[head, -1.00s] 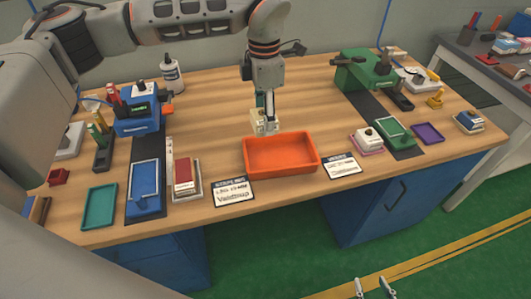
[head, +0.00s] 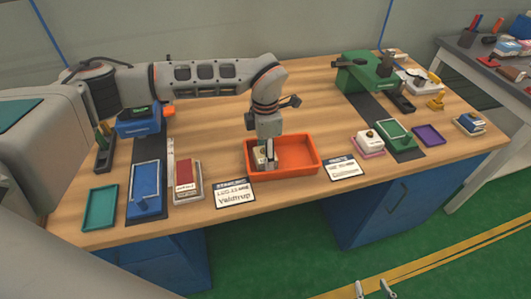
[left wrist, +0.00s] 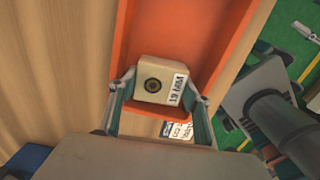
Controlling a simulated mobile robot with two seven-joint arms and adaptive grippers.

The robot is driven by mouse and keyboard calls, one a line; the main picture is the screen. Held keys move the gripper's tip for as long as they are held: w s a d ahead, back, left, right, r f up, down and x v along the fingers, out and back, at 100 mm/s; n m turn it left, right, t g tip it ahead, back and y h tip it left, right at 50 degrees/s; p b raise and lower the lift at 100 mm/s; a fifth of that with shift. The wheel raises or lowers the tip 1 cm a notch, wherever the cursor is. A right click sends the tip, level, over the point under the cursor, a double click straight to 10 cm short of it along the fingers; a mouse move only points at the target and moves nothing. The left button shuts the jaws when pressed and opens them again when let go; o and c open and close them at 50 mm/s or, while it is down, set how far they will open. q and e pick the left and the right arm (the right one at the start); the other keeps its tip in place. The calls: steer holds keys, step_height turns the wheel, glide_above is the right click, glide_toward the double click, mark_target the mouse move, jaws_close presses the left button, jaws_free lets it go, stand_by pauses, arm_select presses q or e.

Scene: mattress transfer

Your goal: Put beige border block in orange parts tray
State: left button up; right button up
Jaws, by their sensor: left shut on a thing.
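The beige border block (left wrist: 158,78) has a dark round hole and a white "19 MM" label in the left wrist view. My left gripper (head: 265,164) is shut on it, one finger at each side. In the head view the block (head: 258,157) is partly hidden by the gripper. Gripper and block are at the left half of the orange parts tray (head: 312,157), within its outline. I cannot tell whether the block touches the tray floor. The rest of the tray looks empty. My right gripper (head: 375,288) is at the bottom edge, fingers apart and empty, away from the table.
A label card (head: 234,194) and another card (head: 344,168) lie in front of the tray. Left are a red-topped block (head: 185,177), a blue tray (head: 146,183) and a teal tray (head: 101,208). Right are a green tray (head: 394,134) and a purple tray (head: 428,135). Bare wood lies behind the orange tray.

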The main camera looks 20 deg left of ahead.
arm_select(q)
steer(key=o, duration=0.9)
steer(key=shift+f, duration=0.1)
steer(key=shift+o, duration=0.2)
step_height(320, 180, up, 12)
steer(key=shift+r, duration=0.2)
